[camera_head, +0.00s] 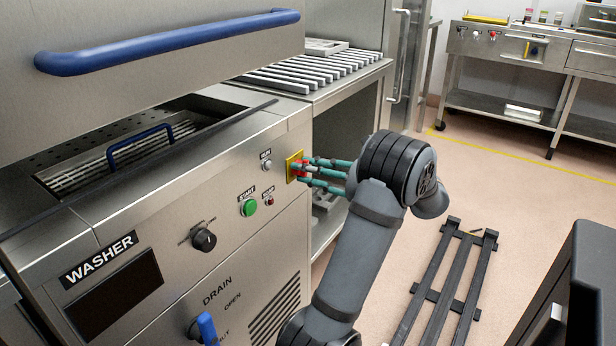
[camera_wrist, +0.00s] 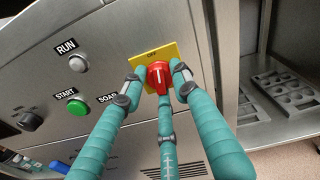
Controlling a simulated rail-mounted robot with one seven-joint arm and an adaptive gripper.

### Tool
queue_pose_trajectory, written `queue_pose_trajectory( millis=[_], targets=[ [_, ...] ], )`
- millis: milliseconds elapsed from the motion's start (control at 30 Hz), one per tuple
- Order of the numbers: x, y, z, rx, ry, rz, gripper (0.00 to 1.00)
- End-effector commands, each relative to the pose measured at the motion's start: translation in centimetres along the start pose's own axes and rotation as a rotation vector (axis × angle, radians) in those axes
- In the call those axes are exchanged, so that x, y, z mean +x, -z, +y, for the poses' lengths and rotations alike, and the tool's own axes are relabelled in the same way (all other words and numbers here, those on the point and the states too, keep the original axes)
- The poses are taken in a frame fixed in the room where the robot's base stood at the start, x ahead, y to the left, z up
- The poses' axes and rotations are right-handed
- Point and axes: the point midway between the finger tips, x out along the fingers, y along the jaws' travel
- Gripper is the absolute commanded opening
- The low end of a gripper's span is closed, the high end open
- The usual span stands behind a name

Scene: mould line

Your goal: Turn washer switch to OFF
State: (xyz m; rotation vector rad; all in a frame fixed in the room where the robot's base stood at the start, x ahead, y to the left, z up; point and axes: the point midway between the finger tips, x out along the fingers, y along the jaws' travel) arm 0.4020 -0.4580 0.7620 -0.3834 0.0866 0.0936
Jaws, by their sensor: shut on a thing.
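The washer switch is a red rotary knob on a yellow plate (camera_head: 292,168), at the right end of the washer's front panel (camera_head: 165,205). In the wrist view the red knob (camera_wrist: 158,76) sits on the yellow plate (camera_wrist: 142,59), with a pale pointer line running roughly up and down. The small print on the plate is too small to read. My gripper (camera_head: 307,170) has teal fingers closed around the knob. In the wrist view my gripper (camera_wrist: 158,93) has fingertips at the knob's left, right and lower sides. In the head view the fingers hide most of the knob.
A green START button (camera_head: 249,208), a RUN lamp (camera_head: 266,165) and a black dial (camera_head: 204,239) lie left of the switch. A blue drain handle (camera_head: 207,328) is lower down. The blue-handled hood (camera_head: 170,45) is raised. A slatted table (camera_head: 310,72) stands right of the washer.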

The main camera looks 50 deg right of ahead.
Motion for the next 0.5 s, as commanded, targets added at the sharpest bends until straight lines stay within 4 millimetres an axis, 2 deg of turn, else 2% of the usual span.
queue_pose_trajectory(
  millis=[33, 500],
  targets=[
    [-0.06, 0.70, 0.34, -0.034, -0.003, 0.012, 0.03],
    [-0.14, 0.46, 0.18, -0.213, 0.015, 0.023, 0.03]
  ],
)
